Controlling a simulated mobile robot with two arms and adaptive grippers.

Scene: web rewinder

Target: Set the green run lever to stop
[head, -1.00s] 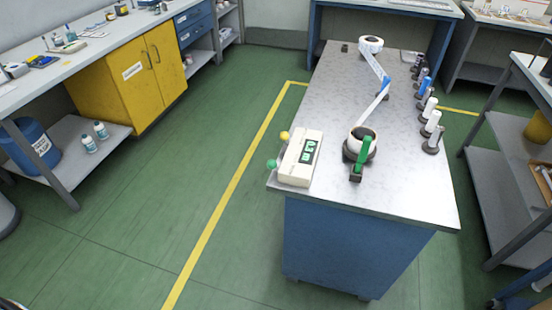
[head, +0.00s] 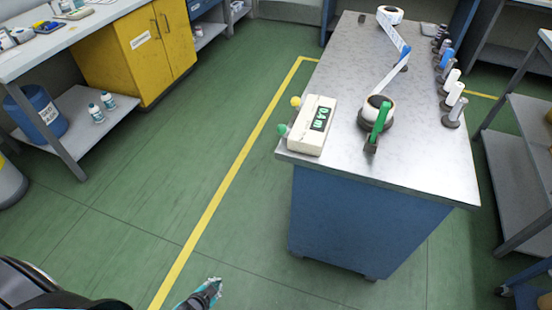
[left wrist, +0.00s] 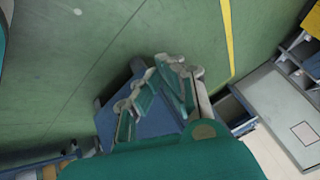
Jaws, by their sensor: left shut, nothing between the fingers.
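The green run lever (head: 380,119) stands on a small dark base near the front of the rewinder table (head: 440,177), in front of a white roll (head: 375,108). It looks roughly upright with a slight tilt. My left gripper (head: 211,289) is low at the bottom of the head view, over the green floor, well apart from the lever and to the left of the table. It is shut and empty. The left wrist view shows its fingers (left wrist: 150,85) above the floor, with no lever between them. My right gripper is not in view.
A cream control box (head: 312,125) with a lit display and green and yellow knobs sits at the table's near left corner. Several spools (head: 453,110) line the right edge. A white web runs to a far roll (head: 389,15). Open floor lies left of the table.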

